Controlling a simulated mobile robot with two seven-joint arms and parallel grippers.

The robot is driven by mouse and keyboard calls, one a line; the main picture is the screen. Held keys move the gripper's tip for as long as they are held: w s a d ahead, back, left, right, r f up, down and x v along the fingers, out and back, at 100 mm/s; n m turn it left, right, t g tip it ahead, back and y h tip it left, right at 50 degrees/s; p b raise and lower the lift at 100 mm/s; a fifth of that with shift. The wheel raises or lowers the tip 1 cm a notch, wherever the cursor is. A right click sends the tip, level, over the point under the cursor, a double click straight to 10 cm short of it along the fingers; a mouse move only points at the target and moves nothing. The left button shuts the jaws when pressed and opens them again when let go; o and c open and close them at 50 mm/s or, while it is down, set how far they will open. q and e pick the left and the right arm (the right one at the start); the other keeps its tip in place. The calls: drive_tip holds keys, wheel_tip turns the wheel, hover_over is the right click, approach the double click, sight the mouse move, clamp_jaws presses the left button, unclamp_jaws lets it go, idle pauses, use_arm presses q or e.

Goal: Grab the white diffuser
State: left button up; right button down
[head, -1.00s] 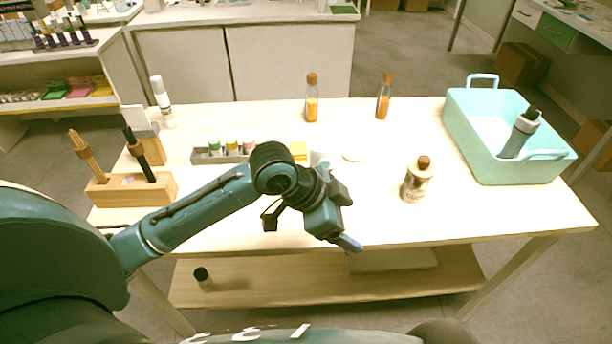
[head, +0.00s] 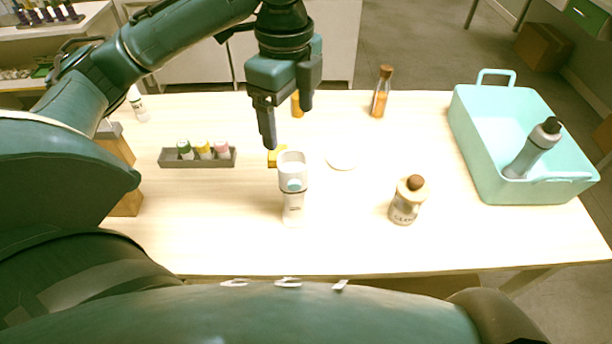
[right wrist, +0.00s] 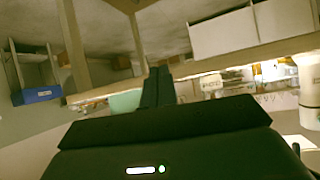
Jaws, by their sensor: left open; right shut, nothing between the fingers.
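The white diffuser (head: 293,205) stands upright near the middle of the table, a white body with a pale rounded top and a small teal mark. My left gripper (head: 286,118) hangs above and behind it in the head view, pointing down, open and empty. Its fingers are apart from the diffuser. My right gripper (right wrist: 158,86) shows only in the right wrist view, with its fingers together and nothing between them.
A corked bottle (head: 408,200) stands right of the diffuser, and a teal basket (head: 490,185) holding a grey bottle (head: 535,148) is at the right. A grey tray (head: 197,163) of small bottles, a yellow block (head: 273,158) and a white disc (head: 341,159) lie nearby. An amber bottle (head: 381,92) stands behind.

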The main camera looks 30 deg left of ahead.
use_arm(q)
drive_tip(key=b, duration=0.1)
hover_over(291, 168)
drive_tip(key=s, duration=0.1)
drive_tip(key=f, duration=0.7)
drive_tip(key=shift+d, duration=0.25)
drive_tip(key=f, duration=0.5)
drive_tip(key=shift+w+a+f, duration=0.1)
drive_tip(key=shift+w+f, duration=0.15)
drive_tip(key=shift+f, duration=0.05)
drive_tip(key=shift+c, duration=0.6)
drive_tip(key=c, duration=1.4)
